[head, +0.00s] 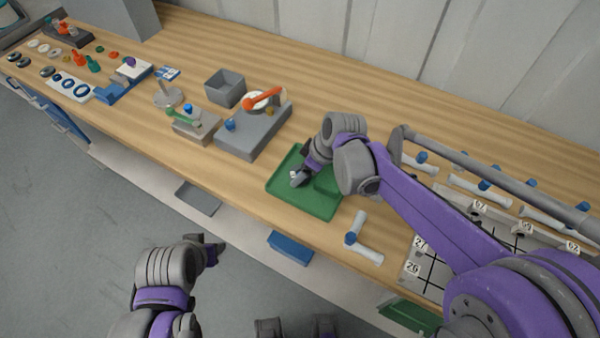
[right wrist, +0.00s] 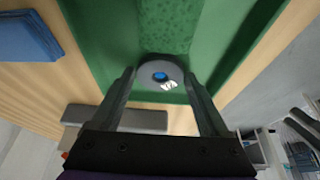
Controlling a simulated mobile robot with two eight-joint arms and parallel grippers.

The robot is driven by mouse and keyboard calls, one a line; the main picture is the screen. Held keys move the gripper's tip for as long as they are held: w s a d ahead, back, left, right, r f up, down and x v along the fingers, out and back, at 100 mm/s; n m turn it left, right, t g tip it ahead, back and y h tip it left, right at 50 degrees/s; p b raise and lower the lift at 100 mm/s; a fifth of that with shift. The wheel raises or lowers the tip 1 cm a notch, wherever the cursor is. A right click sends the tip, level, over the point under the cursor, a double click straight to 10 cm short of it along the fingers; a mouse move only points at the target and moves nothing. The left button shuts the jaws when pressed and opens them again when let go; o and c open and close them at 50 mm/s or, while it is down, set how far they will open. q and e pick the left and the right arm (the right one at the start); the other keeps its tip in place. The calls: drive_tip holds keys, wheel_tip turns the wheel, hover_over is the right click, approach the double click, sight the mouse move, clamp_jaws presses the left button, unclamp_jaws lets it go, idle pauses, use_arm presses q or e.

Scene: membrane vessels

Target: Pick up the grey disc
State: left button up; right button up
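The grey disc (right wrist: 148,67), with a blue centre and a small white mark, shows in the right wrist view at the green tray (right wrist: 95,40). My right gripper (right wrist: 160,78) has its two fingers apart, one on each side of the disc; I cannot tell whether they touch it. In the head view my right gripper (head: 298,179) is low over the green tray (head: 310,204), and the disc is mostly hidden by it. My left gripper (head: 214,244) is in front of the bench, above the floor, away from the tray; its fingers are too small to judge.
A grey block with an orange-handled part (head: 262,98) stands left of the tray. A white tube fitting with a blue cap (head: 365,240) lies to its right. A grey rail (head: 480,170) and numbered rack (head: 425,262) are further right. The bench behind the tray is clear.

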drive_tip(key=c, duration=0.9)
use_arm(q)
drive_tip(key=shift+w+r+p, duration=0.25)
drive_tip(key=shift+r+p, duration=0.3)
drive_tip(key=shift+r, duration=0.2)
drive_tip(key=shift+w+r+p, duration=0.25)
drive_tip(key=shift+r+p, duration=0.35)
drive_tip(key=shift+r, duration=0.1)
drive_tip(key=shift+w+r+p, duration=0.25)
drive_tip(key=shift+r+p, duration=0.3)
drive_tip(key=shift+r, duration=0.2)
use_arm(e)
drive_tip(key=shift+r, duration=7)
